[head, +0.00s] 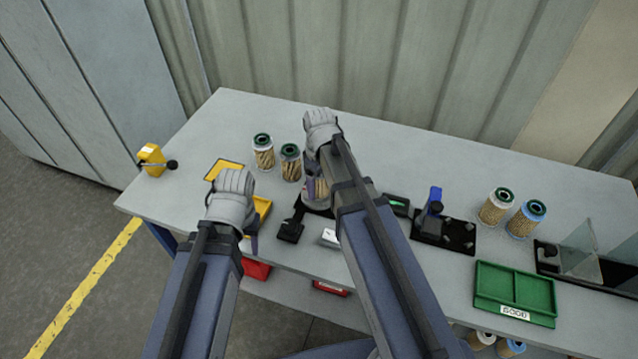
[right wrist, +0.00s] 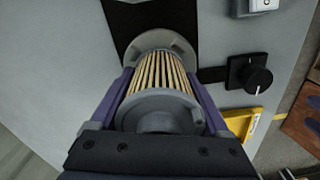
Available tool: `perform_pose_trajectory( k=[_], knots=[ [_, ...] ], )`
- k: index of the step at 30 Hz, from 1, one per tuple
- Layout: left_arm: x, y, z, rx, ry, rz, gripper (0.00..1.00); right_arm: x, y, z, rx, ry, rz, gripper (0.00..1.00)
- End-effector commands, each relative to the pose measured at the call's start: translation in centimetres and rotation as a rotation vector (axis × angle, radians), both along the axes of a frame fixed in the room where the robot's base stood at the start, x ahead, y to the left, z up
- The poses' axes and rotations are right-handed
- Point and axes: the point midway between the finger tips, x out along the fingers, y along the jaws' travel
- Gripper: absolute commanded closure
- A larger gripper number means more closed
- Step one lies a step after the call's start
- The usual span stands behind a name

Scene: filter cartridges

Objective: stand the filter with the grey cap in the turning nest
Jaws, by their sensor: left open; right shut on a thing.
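The filter with the grey cap (right wrist: 158,104) has a pleated tan body and is held between the two purple fingers of my right gripper (right wrist: 160,92). Its far end is at the round grey disc of the turning nest (right wrist: 184,45), on a black plate; I cannot tell whether it is seated or just above. In the head view the filter (head: 318,190) is mostly hidden by my right arm, above the nest's black plate (head: 314,211). My left gripper (head: 252,236) is open and empty beside the yellow tray (head: 263,207) at the bench's front edge.
Two green-capped filters (head: 263,152) stand left of the nest. A black knob (right wrist: 249,77) is near the nest. To the right are a blue clamp device (head: 434,203), two more filters (head: 497,206) and a green tray (head: 514,290). A yellow device (head: 151,156) stands at the left end.

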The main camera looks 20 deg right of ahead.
Motion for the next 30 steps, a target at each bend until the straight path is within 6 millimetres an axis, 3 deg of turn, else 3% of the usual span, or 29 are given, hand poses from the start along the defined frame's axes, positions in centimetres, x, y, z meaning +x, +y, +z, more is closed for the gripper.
perform_pose_trajectory(
  k=[14, 15, 20, 30],
  knots=[
    [0.00, 0.00, -0.37, 0.000, 0.000, 0.000, 0.50, 0.00, 0.00, -0.37, 0.000, 0.000, 0.000, 0.79],
    [0.00, 0.00, -0.37, 0.000, 0.000, 0.000, 0.50, 0.00, 0.00, -0.37, 0.000, 0.000, 0.000, 0.19],
    [0.00, 0.01, -0.37, 0.000, 0.000, 0.000, 0.50, -0.01, 0.01, -0.37, 0.000, 0.000, 0.000, 0.01],
    [0.00, 0.01, -0.38, 0.000, 0.000, 0.000, 0.50, 0.00, 0.00, -0.38, 0.000, 0.000, 0.000, 0.00]
  ],
)
